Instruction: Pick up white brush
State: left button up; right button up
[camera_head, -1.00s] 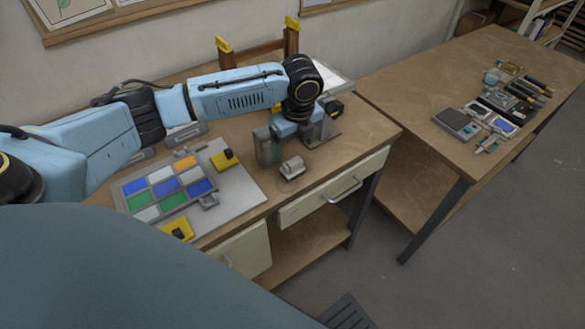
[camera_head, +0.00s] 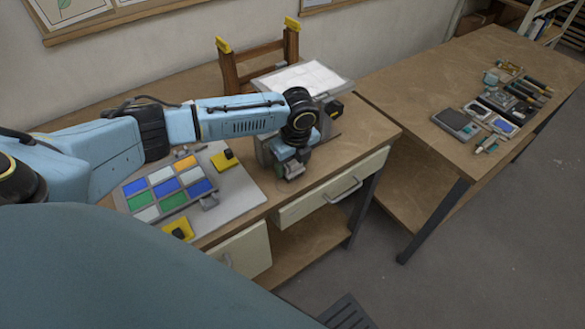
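I cannot make out a white brush for certain. A small pale grey-white object (camera_head: 293,171) sits near the front edge of the wooden workbench (camera_head: 350,140). My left arm comes in from the left, and my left gripper (camera_head: 290,169) points down at this object, which it partly hides. The gripper is small and dark here, so I cannot tell whether its fingers touch the object or how far apart they are. My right gripper is not in view.
A panel of blue, green, white and orange glass squares (camera_head: 168,190) lies left of the gripper, with yellow-and-black clamps (camera_head: 225,158) by it. A wooden rack (camera_head: 258,62) stands behind. The right table (camera_head: 410,75) holds several small tools.

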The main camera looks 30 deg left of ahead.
aim_at(293, 162)
pick_arm(q)
jog(key=c, duration=0.7)
notch_tip(293, 162, up, 10)
jog(key=shift+r, duration=0.1)
jog(key=shift+c, duration=0.2)
jog(key=o, duration=0.6)
jog(key=shift+c, duration=0.2)
jog(key=c, duration=0.4)
